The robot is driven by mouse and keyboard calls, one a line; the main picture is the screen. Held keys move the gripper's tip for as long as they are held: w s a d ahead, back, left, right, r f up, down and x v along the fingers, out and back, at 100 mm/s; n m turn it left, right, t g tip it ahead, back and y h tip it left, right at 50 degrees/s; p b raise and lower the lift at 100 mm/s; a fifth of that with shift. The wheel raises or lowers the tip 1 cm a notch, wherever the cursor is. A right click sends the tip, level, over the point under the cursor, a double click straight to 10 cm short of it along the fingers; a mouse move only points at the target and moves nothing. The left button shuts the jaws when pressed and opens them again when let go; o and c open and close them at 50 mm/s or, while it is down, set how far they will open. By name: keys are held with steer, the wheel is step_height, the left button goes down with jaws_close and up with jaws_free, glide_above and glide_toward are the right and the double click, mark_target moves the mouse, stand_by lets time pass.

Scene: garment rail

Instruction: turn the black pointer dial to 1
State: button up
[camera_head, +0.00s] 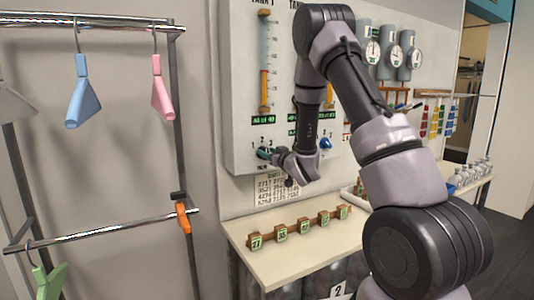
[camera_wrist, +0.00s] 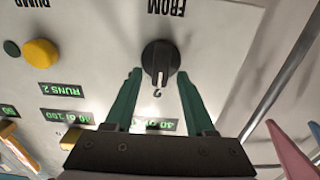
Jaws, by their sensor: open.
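The black pointer dial (camera_wrist: 160,60) is on the white panel (camera_wrist: 105,30), under the lettering FROM, which is upside down in the wrist view. Its pale pointer mark faces the digit 2. My gripper (camera_wrist: 158,76) is open, with one green finger on each side of the dial and a small gap showing on both sides. Whether the fingertips reach around the knob in depth I cannot tell.
A yellow button (camera_wrist: 40,53) and a green one are beside the dial. A blue knob (camera_head: 325,143) is further right on the panel. A shelf (camera_head: 270,262) with numbered wooden blocks lies below. A garment rail (camera_head: 100,237) with hangers stands at left.

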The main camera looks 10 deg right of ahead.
steer(key=shift+w+a, duration=0.1)
steer(key=shift+w, duration=0.25)
jaws_close()
steer(key=n, duration=0.6)
steer(key=a+n, duration=0.1)
steer(key=n, duration=0.3)
steer(key=shift+s+f, duration=0.2)
steer(key=shift+f, duration=0.05)
stand_by(0.5)
